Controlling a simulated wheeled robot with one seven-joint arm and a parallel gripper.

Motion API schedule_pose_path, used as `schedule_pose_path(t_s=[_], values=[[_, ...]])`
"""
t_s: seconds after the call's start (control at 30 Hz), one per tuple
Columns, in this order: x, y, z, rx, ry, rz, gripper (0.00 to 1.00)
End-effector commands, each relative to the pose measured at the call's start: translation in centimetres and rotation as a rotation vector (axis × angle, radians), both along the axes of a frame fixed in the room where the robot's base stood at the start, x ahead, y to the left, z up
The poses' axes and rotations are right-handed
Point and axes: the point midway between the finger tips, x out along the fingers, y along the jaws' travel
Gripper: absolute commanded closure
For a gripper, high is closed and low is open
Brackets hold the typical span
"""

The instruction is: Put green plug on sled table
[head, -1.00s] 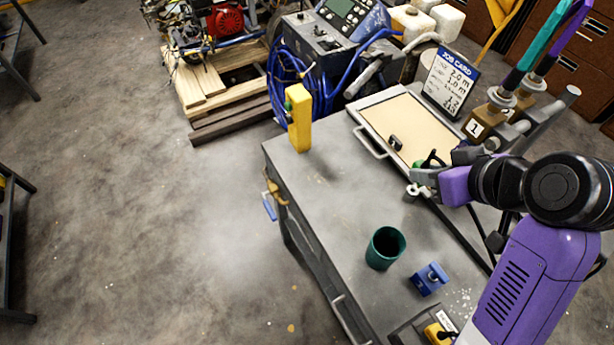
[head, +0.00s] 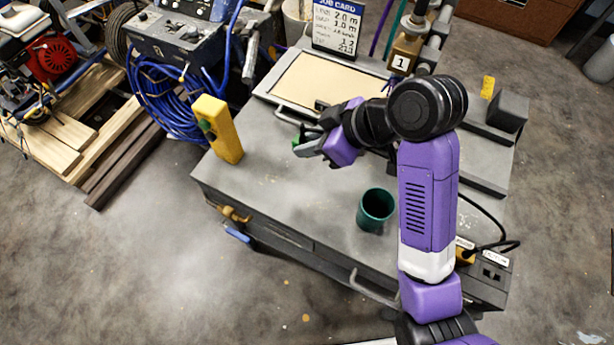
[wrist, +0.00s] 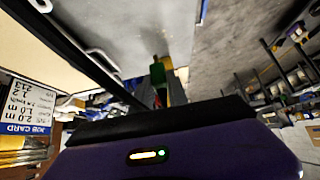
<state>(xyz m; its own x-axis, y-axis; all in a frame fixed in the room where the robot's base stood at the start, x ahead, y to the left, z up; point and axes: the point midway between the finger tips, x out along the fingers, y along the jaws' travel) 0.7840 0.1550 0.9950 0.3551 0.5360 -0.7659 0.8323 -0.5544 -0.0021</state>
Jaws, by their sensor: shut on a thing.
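My gripper (head: 308,148) is shut on the green plug (head: 297,140), of which only a small part shows at the fingertips in the head view. In the wrist view the green plug (wrist: 157,73) sits between the fingers. The grey-topped table (head: 275,190) lies beneath my gripper, with bare top around it. The gripper is just in front of the framed tray's near edge, left of my forearm. I cannot tell whether the plug touches the top.
A dark green cup (head: 375,210) stands near the table's front. A yellow block (head: 222,130) stands at its left corner. A cream-surfaced tray (head: 325,85) with a handle and a job card (head: 347,28) are at the back. Bare top lies between block and cup.

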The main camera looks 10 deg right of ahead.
Motion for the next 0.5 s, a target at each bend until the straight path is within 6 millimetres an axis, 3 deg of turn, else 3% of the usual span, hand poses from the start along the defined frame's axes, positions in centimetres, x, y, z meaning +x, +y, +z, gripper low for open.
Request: schedule_pose_path(t_s=[0.1,0.3,0.5], values=[[-0.1,0.0,-3.1,0.001,0.006,0.000,1.00],[-0.1,0.0,-7.5,0.000,0.004,-0.001,1.00],[0.0,0.0,-9.5,0.000,0.000,0.000,1.00]])
